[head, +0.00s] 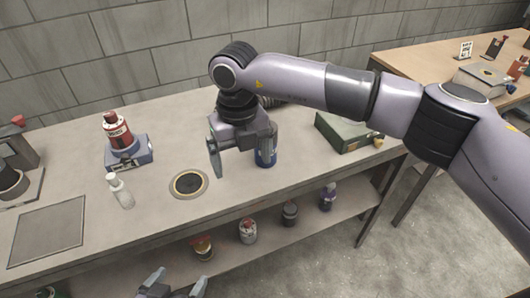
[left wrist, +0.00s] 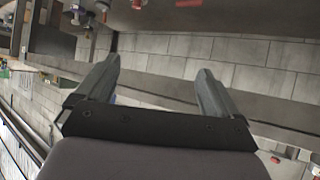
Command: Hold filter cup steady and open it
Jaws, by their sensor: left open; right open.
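No label marks the filter cup. The likeliest is a blue cup-like container (head: 266,159) on the workbench, partly hidden behind a finger of my right gripper. My right gripper (head: 238,166) is open above the bench, pointing down, with one finger left of the blue container and the other in front of its upper part. I cannot tell whether it touches. My left gripper (head: 172,292) is at the bottom edge, in front of the bench and away from the container. In the left wrist view its two fingers (left wrist: 158,85) are apart with nothing between them.
A round dark disc with a pale rim (head: 189,184) lies left of the container. Further left are a red bottle on a blue-grey stand (head: 128,152), a clear bottle (head: 121,193) and a grey mat (head: 50,231). A green box (head: 345,132) stands right. Several jars (head: 247,230) occupy the lower shelf.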

